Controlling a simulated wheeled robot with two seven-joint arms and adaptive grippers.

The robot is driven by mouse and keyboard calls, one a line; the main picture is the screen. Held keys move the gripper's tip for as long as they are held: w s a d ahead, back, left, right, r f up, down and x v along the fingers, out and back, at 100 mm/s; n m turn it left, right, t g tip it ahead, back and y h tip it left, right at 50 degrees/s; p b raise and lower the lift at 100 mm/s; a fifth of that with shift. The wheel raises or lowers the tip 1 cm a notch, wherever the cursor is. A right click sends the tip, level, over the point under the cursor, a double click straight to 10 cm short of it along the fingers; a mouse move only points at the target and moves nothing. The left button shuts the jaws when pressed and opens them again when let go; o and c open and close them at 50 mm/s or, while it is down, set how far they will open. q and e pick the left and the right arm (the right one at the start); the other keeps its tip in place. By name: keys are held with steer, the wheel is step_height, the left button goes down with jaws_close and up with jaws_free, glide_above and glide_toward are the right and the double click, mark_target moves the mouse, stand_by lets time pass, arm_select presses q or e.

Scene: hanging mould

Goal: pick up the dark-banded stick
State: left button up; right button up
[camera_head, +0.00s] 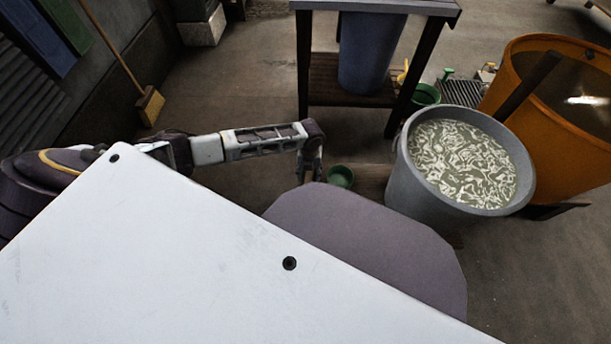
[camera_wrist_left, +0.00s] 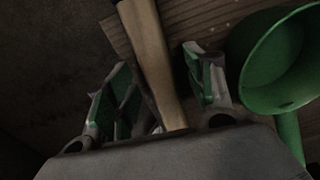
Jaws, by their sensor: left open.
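A pale wooden stick (camera_wrist_left: 150,45) shows in the left wrist view, running from the top edge down between the fingers of my left gripper (camera_wrist_left: 160,85). The jaws are open, with one finger on each side of it, and its lower end is hidden behind the gripper body. I cannot make out a dark band on it. In the head view my left gripper (camera_head: 309,178) points down near the wooden boards, and I cannot pick out this stick there. My right gripper is not in view.
A green funnel-like vessel (camera_wrist_left: 270,65) is close right of the gripper; a green vessel (camera_head: 340,177) shows in the head view. An orange tub (camera_head: 540,135) and a table (camera_head: 400,5) stand beyond.

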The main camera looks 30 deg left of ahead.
arm_select(q)
steer(key=shift+f, duration=0.25)
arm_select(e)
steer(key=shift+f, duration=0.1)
arm_select(q)
steer(key=c, duration=1.1)
steer(key=shift+r, duration=0.25)
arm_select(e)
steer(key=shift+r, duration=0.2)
arm_select(q)
steer(key=shift+r+p, duration=0.15)
steer(key=shift+p, duration=0.2)
steer(key=shift+r+p, duration=0.7)
step_height(320, 180, up, 6)
steer(key=p, duration=0.6)
steer(key=shift+f, duration=0.1)
steer(key=shift+r+p, duration=0.75)
steer(key=shift+p, duration=0.05)
steer(key=shift+r, duration=0.25)
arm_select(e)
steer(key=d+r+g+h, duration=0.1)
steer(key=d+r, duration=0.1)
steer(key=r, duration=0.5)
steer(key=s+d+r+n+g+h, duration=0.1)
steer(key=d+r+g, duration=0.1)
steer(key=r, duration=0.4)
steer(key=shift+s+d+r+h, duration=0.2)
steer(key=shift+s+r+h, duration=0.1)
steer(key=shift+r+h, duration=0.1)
